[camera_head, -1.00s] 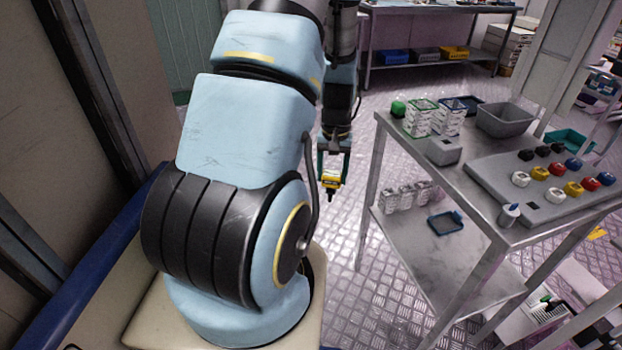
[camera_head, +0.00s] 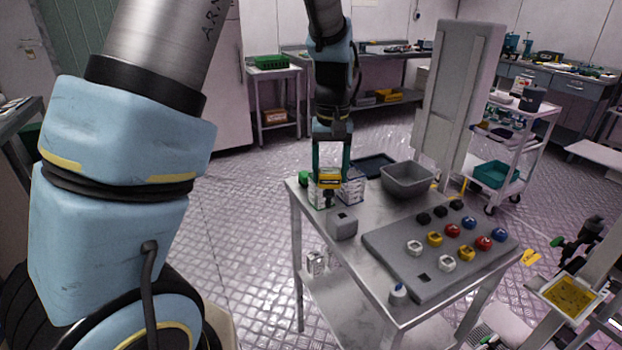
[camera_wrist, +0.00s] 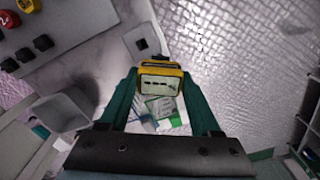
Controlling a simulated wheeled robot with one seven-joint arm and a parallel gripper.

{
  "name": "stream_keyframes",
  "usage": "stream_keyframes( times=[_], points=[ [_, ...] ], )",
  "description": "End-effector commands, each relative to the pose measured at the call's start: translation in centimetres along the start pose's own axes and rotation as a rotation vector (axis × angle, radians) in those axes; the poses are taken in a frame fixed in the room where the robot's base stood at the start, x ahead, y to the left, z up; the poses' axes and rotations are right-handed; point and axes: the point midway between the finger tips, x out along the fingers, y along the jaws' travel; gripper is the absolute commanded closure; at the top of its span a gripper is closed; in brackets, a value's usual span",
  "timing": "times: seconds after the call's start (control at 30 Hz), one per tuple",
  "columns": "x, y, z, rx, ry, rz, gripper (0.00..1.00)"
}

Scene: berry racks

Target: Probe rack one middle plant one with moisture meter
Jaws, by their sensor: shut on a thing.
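My gripper (camera_head: 330,176) is shut on the yellow and black moisture meter (camera_head: 328,184), held upright in front of the back left corner of the metal cart. In the wrist view the meter (camera_wrist: 160,82) sits between the green fingers, its display facing the camera and showing dashes. Its lower part is partly lost against the things behind it in the head view. I cannot make out rack one or its plants for certain in either view.
The metal cart (camera_head: 372,298) carries a grey bin (camera_head: 407,180), white and green boxes (camera_head: 352,187), a grey block (camera_head: 342,225) and a grey board (camera_head: 440,250) with several coloured knobs. A grey upright panel (camera_head: 455,95) stands behind it. Open floor (camera_head: 235,240) lies left of the cart.

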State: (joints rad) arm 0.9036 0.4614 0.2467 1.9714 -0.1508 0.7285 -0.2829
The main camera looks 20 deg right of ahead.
Motion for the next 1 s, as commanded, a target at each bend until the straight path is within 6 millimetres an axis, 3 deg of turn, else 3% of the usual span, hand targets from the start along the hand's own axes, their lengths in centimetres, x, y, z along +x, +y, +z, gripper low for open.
stream_keyframes(
  times=[0.2, 0.4, 1.0],
  points=[
    [-2.6, 2.3, 0.9, 0.022, 0.001, 0.007, 0.96],
    [-3.6, 3.4, 1.4, 0.029, -0.001, 0.009, 0.96],
    [0.0, 3.4, 1.5, 0.031, -0.001, 0.008, 0.96]
  ],
)
